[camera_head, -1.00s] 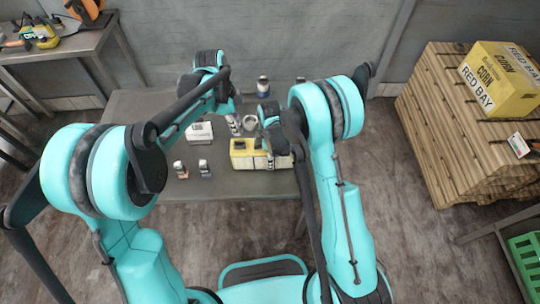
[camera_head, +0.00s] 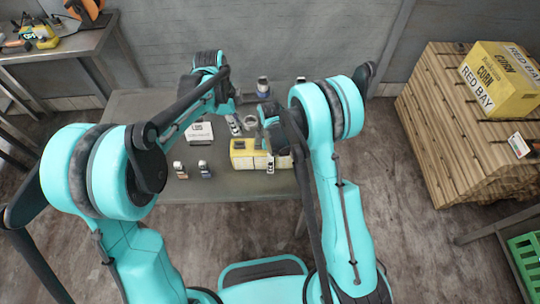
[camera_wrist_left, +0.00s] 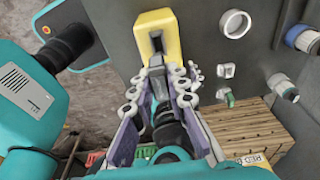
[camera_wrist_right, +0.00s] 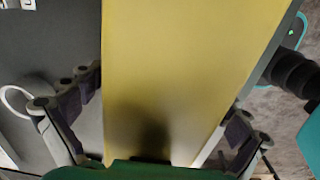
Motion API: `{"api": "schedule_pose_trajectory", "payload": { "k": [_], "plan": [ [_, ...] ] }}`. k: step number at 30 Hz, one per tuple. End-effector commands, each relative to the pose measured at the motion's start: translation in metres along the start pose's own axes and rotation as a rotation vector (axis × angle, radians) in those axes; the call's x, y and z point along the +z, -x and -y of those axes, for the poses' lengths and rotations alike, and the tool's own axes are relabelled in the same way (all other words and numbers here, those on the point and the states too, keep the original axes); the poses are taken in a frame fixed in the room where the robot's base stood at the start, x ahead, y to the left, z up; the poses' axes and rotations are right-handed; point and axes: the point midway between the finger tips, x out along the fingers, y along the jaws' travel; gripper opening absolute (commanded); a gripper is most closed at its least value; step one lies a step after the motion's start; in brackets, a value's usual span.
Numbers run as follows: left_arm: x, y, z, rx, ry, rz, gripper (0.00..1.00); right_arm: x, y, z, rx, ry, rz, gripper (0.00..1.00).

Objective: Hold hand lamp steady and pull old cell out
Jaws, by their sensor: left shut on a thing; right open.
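The yellow hand lamp (camera_head: 241,146) lies on the grey table, partly hidden by my right arm in the head view. In the left wrist view, a yellow body (camera_wrist_left: 158,22), apparently the lamp, has a slot. My left gripper (camera_wrist_left: 157,72) is at this slot, its fingers close together on a small grey piece that looks like the old cell; the contact is mostly hidden. My right gripper (camera_wrist_right: 155,120) is open, with its fingers on both sides of a broad yellow surface (camera_wrist_right: 185,60). A clear gap shows at the left finger.
Several small cells or bottles (camera_head: 205,169) stand on the table (camera_head: 240,190). A wooden pallet stack (camera_head: 450,140) with a yellow carton (camera_head: 500,80) stands to the right. The table's front left is clear.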

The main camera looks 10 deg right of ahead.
Motion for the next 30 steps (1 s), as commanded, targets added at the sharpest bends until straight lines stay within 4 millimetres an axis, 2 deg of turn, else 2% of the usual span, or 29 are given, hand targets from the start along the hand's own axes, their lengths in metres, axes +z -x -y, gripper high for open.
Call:
{"api": "schedule_pose_trajectory", "payload": {
  "k": [30],
  "plan": [
    [-0.003,0.021,0.0,0.0,0.0,0.0,0.0,0.0,0.041,0.0,0.0,0.0,0.0,1.0]
  ]
}}
